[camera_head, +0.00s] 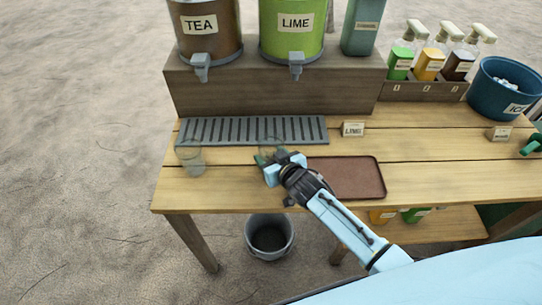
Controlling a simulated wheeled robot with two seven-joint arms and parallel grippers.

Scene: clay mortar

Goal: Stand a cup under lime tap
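The green lime dispenser (291,38) stands on a wooden riser, and its grey lime tap (296,66) overhangs the slatted drip tray (225,130). A clear cup (190,160) stands upright at the tray's left front edge. A second, faint clear cup (272,147) shows just behind my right gripper, at the tray's front edge and left of the tap's line. My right gripper (280,161) is at this cup, with a finger on either side. Its base is hidden, and I cannot tell whether the fingers press on it. My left gripper is out of view.
A brown tea dispenser (208,32) stands left of the lime one. A brown tray (345,178) lies right of my gripper, and a lime sign (353,129) stands behind it. Pump bottles and an ice bucket (498,92) are at the right. A grey bin (269,238) stands below the table's front edge.

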